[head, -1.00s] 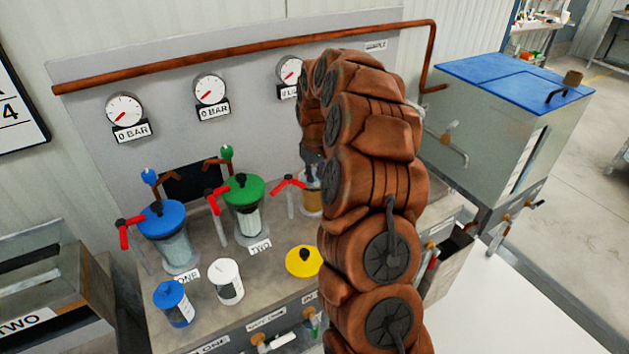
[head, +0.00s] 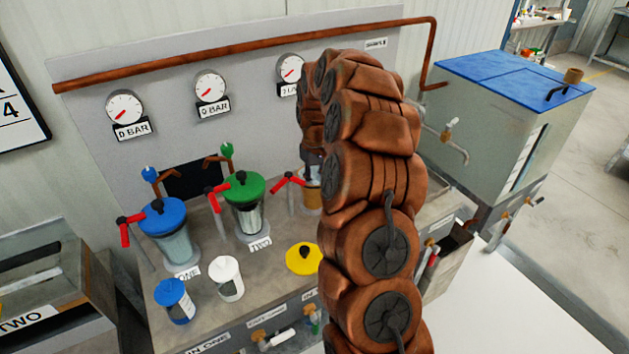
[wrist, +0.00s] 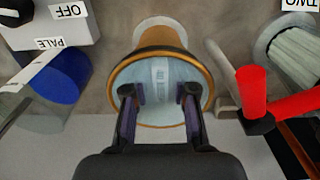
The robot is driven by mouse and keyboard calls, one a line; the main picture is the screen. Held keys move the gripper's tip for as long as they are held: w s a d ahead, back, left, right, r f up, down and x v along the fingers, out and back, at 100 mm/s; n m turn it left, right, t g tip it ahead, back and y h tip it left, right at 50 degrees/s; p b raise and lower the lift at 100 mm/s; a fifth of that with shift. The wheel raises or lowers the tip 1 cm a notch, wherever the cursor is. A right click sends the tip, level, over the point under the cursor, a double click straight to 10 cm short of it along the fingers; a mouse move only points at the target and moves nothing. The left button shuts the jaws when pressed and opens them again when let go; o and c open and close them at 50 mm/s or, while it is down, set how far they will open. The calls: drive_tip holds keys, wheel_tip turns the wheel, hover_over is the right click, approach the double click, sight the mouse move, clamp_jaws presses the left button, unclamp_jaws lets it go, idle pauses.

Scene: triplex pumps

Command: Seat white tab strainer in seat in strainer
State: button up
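In the wrist view, a round pot with an orange rim (wrist: 205,70) lies under my gripper (wrist: 161,93). Its inside is pale blue, with a narrow whitish strip, perhaps the white tab (wrist: 160,72), in the middle. My two fingers stand apart over the pot, one on each side of the strip, with no visible contact on it. Whether the strainer is fully seated cannot be told. In the head view the amber pot (head: 313,199) is partly hidden by my arm, as is most of my gripper. A yellow lid (head: 303,259) lies on the bench in front.
A green-lidded pot (head: 243,190) and a blue-lidded pot (head: 163,220) stand to the left, with red-handled valves (head: 215,198) beside them. A white canister (head: 227,279) and a blue canister (head: 174,301) stand at the front. A red handle (wrist: 252,90) is close right of the pot.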

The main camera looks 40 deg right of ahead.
wheel_tip(320, 180, up, 11)
drive_tip(key=b, duration=0.3)
drive_tip(key=s+a+r+n, duration=0.1)
drive_tip(key=s+a+r, duration=0.15)
drive_tip(key=a, duration=0.25)
drive_tip(key=s+a+r, duration=0.1)
drive_tip(key=s+a, duration=0.3)
drive_tip(key=a, duration=0.2)
drive_tip(key=s+a+f, duration=0.2)
drive_tip(key=s+a, duration=0.2)
drive_tip(key=s, duration=0.6)
drive_tip(key=s+a+f+g, duration=0.1)
drive_tip(key=s+a, duration=0.3)
drive_tip(key=s, duration=0.6)
drive_tip(key=s+a+f, duration=0.3)
drive_tip(key=s+a, duration=0.2)
drive_tip(key=s, duration=0.5)
drive_tip(key=shift+s+f+g, duration=0.25)
drive_tip(key=shift+f+g, duration=0.15)
drive_tip(key=shift+a, duration=0.1)
drive_tip(key=shift+r, duration=0.3)
